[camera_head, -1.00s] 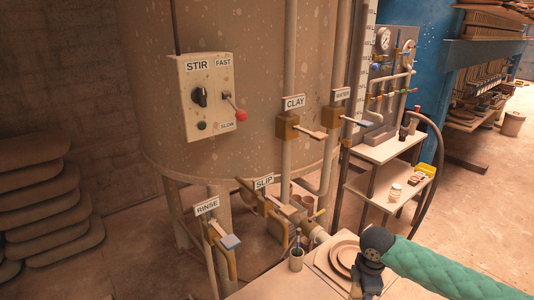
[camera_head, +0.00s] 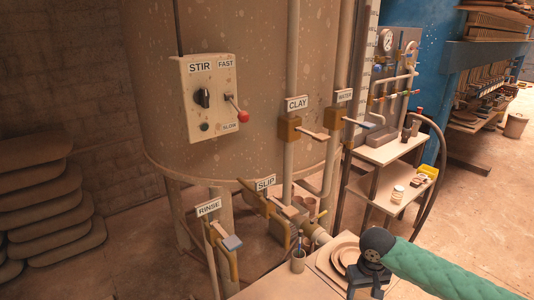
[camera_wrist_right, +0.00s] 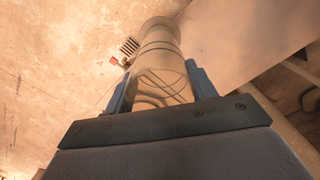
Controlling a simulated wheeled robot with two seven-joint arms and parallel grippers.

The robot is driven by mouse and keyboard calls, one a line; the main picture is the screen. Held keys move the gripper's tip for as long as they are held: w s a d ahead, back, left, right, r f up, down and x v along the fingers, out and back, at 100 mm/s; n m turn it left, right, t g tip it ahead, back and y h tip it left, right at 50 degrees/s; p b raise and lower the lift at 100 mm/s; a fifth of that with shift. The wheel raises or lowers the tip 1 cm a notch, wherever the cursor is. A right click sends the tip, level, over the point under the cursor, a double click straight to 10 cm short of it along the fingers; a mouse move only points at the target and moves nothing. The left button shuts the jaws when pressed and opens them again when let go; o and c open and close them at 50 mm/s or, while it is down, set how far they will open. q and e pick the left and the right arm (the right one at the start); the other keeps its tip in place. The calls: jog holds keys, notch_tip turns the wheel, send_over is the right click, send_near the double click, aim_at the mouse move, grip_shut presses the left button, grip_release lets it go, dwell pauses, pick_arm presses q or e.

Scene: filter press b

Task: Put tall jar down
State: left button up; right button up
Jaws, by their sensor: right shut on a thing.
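The tall jar (camera_wrist_right: 160,62) is a pale, see-through cylinder with ring lines, seen lengthwise in the right wrist view. My right gripper (camera_wrist_right: 162,86) has its two blue-grey fingers on either side of the jar and is shut on it. In the head view my right gripper (camera_head: 366,288) points down at the bottom edge, over the near part of the pale work table (camera_head: 270,288). The jar is not visible there, and I cannot tell whether its base touches a surface. My left gripper is in neither current view.
Round plates (camera_head: 344,252) lie on the table close to my right gripper. A cup with a brush (camera_head: 298,263) stands left of them. Valve pipes and the slip valve (camera_head: 268,203) rise behind the table. A shelf stand (camera_head: 385,150) with small jars is farther back.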

jog(key=shift+w+a+r+m, duration=0.1)
jog(key=shift+a+r+m, duration=0.05)
jog(key=shift+a+m, duration=0.3)
jog(key=w+a+r, duration=0.2)
jog(key=a, duration=0.3)
jog(key=shift+a+r, duration=0.3)
jog(key=shift+w, duration=0.1)
